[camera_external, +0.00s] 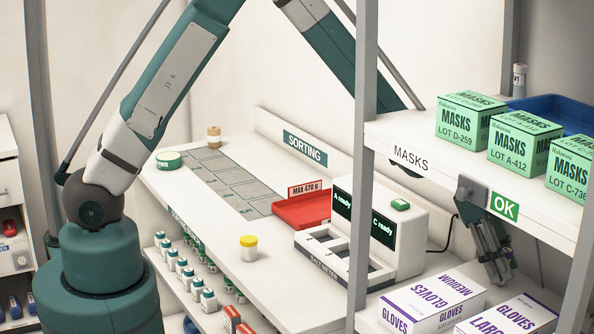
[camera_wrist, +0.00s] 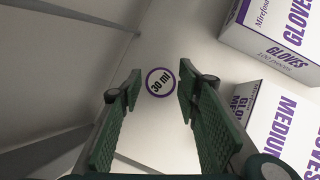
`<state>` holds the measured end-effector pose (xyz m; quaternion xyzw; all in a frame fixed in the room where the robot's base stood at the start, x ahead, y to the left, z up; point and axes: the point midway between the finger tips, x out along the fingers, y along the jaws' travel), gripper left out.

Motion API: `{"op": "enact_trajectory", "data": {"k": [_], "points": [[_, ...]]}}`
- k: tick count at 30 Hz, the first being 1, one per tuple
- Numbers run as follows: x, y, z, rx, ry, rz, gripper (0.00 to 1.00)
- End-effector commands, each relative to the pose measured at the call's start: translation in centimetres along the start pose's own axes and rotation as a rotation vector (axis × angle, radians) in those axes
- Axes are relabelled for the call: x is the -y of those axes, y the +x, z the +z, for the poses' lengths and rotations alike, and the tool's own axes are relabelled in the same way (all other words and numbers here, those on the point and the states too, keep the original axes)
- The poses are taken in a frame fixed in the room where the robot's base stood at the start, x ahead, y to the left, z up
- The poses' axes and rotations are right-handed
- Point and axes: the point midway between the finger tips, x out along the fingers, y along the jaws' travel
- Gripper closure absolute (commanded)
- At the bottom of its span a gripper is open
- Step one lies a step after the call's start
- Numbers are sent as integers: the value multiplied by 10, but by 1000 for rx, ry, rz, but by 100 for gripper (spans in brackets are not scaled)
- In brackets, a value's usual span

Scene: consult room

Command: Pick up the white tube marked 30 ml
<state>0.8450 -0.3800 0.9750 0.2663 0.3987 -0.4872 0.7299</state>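A round white face marked 30 ml with a purple ring (camera_wrist: 160,82) shows in the wrist view, against the pale shelf surface. It looks like the tube's top seen end-on; its sides are hidden. My gripper (camera_external: 503,272) points down over the lower shelf, behind the glove boxes in the external view. Its two green ribbed fingers are open in the wrist view (camera_wrist: 162,86), one on each side of the marked face, with a gap on both sides. I cannot make out this tube in the external view.
Purple-lettered glove boxes (camera_external: 432,303) stand in front of my gripper, and on the right in the wrist view (camera_wrist: 285,135). The upper shelf (camera_external: 440,165) with green mask boxes (camera_external: 470,120) is close above. A sorting bench (camera_external: 215,245) is at left.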

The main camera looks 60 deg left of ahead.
Motion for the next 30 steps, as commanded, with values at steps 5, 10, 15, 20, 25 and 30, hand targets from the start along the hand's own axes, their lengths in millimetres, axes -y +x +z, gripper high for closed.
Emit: {"op": "enact_trajectory", "data": {"k": [5,10,15,20,25,30], "points": [[0,0,0,0,0,0,67],[0,0,0,0,0,0,67],[0,0,0,0,0,0,84],[0,0,0,0,0,0,94],[0,0,0,0,0,0,94],[0,-1,0,0,0,0,94]]}}
